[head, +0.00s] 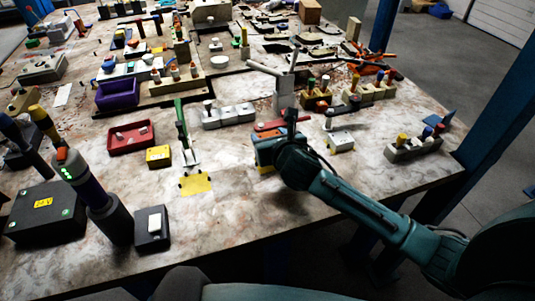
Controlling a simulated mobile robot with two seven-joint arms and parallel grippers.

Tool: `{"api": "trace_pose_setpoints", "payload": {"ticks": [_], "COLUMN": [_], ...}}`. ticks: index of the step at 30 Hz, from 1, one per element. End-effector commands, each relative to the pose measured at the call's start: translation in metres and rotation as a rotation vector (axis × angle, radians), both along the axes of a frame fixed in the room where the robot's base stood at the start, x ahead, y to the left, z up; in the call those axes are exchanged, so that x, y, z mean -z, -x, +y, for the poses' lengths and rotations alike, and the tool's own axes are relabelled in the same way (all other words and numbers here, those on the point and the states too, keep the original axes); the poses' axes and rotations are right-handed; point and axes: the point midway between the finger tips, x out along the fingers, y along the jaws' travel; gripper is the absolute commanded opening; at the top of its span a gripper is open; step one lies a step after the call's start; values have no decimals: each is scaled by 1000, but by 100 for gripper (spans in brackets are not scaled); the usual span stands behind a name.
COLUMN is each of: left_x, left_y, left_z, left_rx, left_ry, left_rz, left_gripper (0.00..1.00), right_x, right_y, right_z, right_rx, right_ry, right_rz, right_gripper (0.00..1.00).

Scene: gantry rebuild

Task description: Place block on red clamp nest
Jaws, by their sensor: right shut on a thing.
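My right gripper (268,150) is over the front middle of the table, its arm coming in from the lower right. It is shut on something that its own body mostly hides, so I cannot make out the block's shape. My left gripper is not in view.
A red tray (112,150) and a yellow block (158,156) stand to the left. A green-handled upright clamp (181,125) is near a yellow mat (196,186). A grey block row (229,116) lies behind. The front centre table is bare.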

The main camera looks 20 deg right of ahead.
Motion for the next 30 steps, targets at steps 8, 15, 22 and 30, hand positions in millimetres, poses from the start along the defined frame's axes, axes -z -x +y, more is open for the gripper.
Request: {"api": "trace_pose_setpoints", "payload": {"ticks": [8, 15, 22, 30], "left_x": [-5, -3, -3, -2], "left_y": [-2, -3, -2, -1], "left_z": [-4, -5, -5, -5], "left_rx": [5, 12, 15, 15], "left_ry": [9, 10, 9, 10], "left_rz": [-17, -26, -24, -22], "left_gripper": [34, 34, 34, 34], "right_x": [20, 50, 52, 58], "right_y": [-1, -1, -1, 0], "right_z": [1, 1, 1, 1], "right_rx": [-1, -1, -2, -1], "right_ry": [-3, -3, -3, -2], "right_rz": [-8, -7, -9, -2], "right_gripper": [5, 5, 5, 61]}}
